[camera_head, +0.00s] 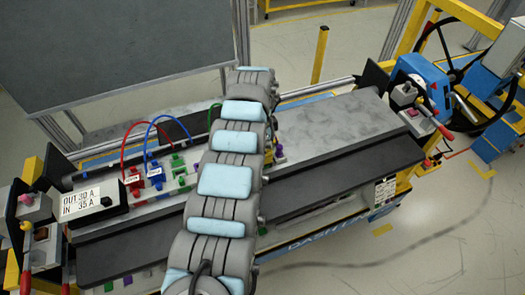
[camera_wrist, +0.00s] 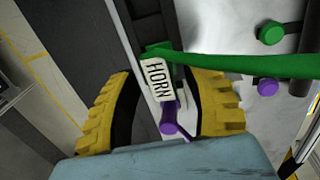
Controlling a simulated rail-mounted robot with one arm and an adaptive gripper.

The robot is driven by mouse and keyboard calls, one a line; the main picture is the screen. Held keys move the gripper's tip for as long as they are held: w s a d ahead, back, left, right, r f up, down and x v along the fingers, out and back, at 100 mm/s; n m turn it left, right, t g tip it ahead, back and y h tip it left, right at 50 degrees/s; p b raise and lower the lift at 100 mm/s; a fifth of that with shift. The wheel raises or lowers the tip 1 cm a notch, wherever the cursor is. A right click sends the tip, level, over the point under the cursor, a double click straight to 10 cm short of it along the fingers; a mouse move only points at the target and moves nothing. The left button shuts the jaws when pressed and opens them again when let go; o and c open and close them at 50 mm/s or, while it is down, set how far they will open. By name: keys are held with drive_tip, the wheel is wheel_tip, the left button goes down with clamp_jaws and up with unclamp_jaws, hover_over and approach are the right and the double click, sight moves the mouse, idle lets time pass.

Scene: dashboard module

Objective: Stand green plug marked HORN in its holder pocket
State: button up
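The green plug (camera_wrist: 158,52) with a white HORN tag (camera_wrist: 158,80) shows in the wrist view, between the two yellow fingers of my gripper (camera_wrist: 156,76). The fingers stand apart, and I see a gap on the left side of the tag. A green cable (camera_wrist: 250,66) runs from the plug to the right. In the head view my arm hides the gripper and the plug; only a bit of green cable (camera_head: 212,114) shows beside the arm. I cannot tell which pocket is the plug's holder.
A purple peg (camera_wrist: 169,116) is just below the tag, between the fingers. A green knob (camera_wrist: 271,34) and a purple knob (camera_wrist: 267,87) are to the right. In the head view, a red plug (camera_head: 134,182) and a blue plug (camera_head: 155,174) with cables stand left of my arm.

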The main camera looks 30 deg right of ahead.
drive_tip(key=shift+r, duration=0.1)
wheel_tip(320, 180, up, 12)
drive_tip(key=w, duration=0.1)
drive_tip(key=shift+w, duration=0.2)
idle(0.3)
drive_tip(key=shift+d, duration=0.1)
idle(0.8)
